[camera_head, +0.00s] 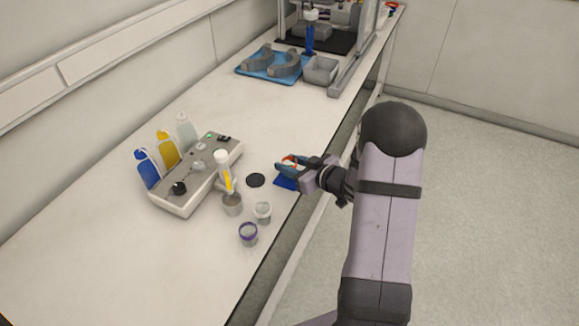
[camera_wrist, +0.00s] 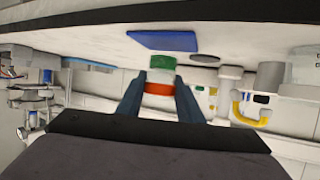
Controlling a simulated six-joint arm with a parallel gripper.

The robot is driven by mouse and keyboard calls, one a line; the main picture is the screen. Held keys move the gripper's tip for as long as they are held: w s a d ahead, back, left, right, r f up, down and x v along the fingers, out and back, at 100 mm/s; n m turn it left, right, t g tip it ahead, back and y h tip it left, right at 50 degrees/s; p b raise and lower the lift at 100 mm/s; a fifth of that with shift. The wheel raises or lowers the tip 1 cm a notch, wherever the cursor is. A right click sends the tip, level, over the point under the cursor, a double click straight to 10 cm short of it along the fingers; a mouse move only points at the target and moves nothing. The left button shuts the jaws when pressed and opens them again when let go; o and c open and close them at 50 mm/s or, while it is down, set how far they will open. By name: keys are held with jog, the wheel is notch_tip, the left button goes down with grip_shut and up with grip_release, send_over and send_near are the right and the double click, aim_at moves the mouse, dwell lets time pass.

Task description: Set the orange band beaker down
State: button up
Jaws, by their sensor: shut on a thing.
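The orange band beaker (camera_wrist: 159,88) is between the two fingers of my gripper (camera_wrist: 160,100) in the wrist view, where the scene appears upside down with the bench at the top. Its orange band sits between the fingertips and a green part (camera_wrist: 162,62) shows on the bench side. In the head view the beaker (camera_head: 290,160) is partly hidden by my gripper (camera_head: 288,166), which is shut on it close to the blue mat (camera_head: 286,184). The mat (camera_wrist: 163,41) looks bare in the wrist view, and the beaker appears apart from it.
A black disc (camera_head: 256,180) lies left of the mat. A purple-rimmed beaker (camera_head: 248,234), a pale-rimmed beaker (camera_head: 263,212) and a grey cup (camera_head: 232,205) stand nearby. A grey device (camera_head: 196,175) stands farther left, with bottles behind. The bench's front edge (camera_head: 283,237) is close.

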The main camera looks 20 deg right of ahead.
jog(key=shift+f, duration=0.55)
jog(key=shift+f, duration=0.25)
jog(key=o, duration=1.1)
jog(key=shift+c, duration=0.2)
jog(key=shift+r, duration=0.15)
